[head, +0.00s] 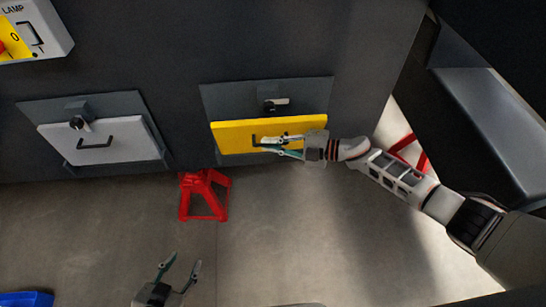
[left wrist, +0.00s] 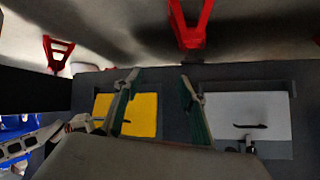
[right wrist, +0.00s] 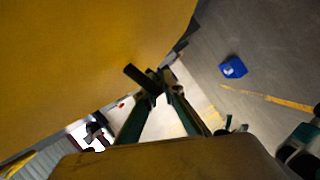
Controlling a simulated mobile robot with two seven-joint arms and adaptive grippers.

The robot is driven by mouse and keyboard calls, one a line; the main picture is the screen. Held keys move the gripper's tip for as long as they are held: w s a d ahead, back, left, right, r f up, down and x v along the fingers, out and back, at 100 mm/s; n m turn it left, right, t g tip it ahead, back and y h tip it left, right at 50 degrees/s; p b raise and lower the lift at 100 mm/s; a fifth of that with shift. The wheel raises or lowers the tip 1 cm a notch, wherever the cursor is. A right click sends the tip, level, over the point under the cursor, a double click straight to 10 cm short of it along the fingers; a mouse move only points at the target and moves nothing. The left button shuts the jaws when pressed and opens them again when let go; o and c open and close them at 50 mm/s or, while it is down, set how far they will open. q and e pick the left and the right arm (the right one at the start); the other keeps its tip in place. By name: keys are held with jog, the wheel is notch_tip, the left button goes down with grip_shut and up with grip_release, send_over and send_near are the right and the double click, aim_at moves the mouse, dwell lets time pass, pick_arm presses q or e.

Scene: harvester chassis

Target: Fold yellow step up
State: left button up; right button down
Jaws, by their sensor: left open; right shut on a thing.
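The yellow step (head: 228,136) is a flat panel in front of a dark backing plate, with a dark latch (head: 272,104) above it. Its exact tilt is hard to judge. My right gripper (head: 264,144) is at the black handle on the panel's face and shut on it. In the right wrist view the panel (right wrist: 80,60) fills the upper left and the handle (right wrist: 138,76) sits at the fingertips. My left gripper (head: 180,262) is open and empty, low and left of the step. The step also shows in the left wrist view (left wrist: 143,112).
A grey step (head: 120,146) with a handle and latch is to the left on the same dark chassis wall. A red stand (head: 203,195) is below, between the steps. A blue bin (head: 26,299) is at lower left. The floor in the middle is clear.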

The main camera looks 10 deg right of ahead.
aim_at(275, 131)
jog(key=shift+w+r+m, duration=0.3)
jog(key=shift+w+r, duration=0.15)
jog(key=shift+w, duration=0.2)
jog(key=shift+w+r+m, duration=0.3)
jog(key=shift+w+r, duration=0.15)
jog(key=shift+w, duration=0.15)
pick_arm(q)
jog(key=shift+w+r, duration=0.2)
jog(key=shift+w, duration=0.15)
pick_arm(e)
jog(key=shift+w+r, duration=0.2)
jog(key=shift+w, duration=0.5)
jog(key=c, duration=2.5)
grip_release()
pick_arm(q)
jog(key=shift+f, duration=0.1)
pick_arm(e)
jog(key=shift+o, duration=0.3)
jog(key=shift+f, duration=0.1)
jog(key=shift+f, duration=0.15)
